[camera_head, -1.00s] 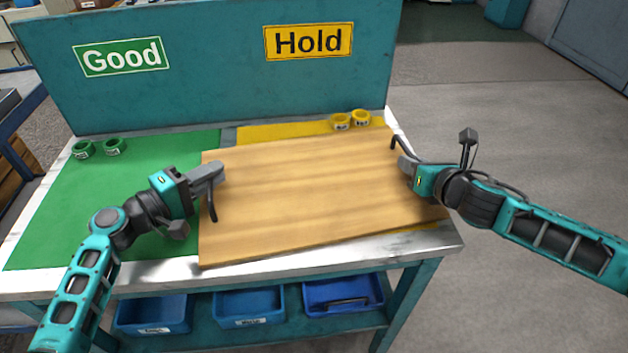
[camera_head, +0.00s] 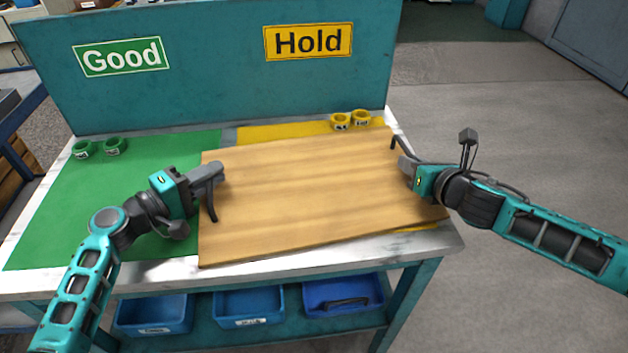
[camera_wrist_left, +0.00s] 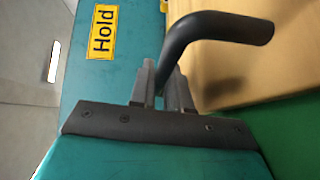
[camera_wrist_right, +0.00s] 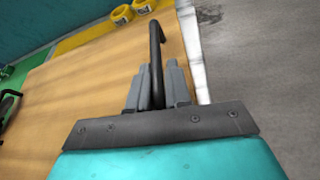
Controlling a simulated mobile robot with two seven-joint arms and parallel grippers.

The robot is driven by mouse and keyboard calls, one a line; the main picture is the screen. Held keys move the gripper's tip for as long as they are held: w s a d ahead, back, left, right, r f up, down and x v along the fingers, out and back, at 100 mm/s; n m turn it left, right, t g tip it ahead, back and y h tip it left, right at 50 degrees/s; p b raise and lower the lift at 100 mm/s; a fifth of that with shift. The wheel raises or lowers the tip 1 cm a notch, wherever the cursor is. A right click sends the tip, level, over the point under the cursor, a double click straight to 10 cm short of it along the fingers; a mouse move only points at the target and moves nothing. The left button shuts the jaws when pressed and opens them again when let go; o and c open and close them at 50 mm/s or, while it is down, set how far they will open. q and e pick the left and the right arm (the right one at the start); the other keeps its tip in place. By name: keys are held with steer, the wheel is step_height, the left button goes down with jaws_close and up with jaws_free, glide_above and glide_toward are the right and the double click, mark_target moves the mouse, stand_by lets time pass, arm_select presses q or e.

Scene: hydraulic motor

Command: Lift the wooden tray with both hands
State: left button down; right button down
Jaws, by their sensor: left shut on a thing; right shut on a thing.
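The wooden tray (camera_head: 300,195) is a flat light-brown board with a dark bar handle at each short side. It lies over the workbench, slightly skewed, covering parts of the green and yellow areas; the head view does not make clear whether it touches the bench. My left gripper (camera_head: 218,170) is shut on the left handle (camera_wrist_left: 215,28), with the bar between its fingers in the left wrist view. My right gripper (camera_head: 403,163) is shut on the right handle (camera_wrist_right: 156,65), which stands between its fingers in the right wrist view.
Green rings (camera_head: 98,147) sit at the back left on the green area (camera_head: 70,215). Yellow rings (camera_head: 350,119) stand just behind the tray's back edge. A teal panel (camera_head: 210,70) with "Good" and "Hold" signs rises behind. Blue bins (camera_head: 250,306) are on the shelf below.

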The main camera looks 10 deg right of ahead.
arm_select(q)
steer(key=shift+f, duration=0.1)
arm_select(e)
steer(key=shift+a, duration=0.1)
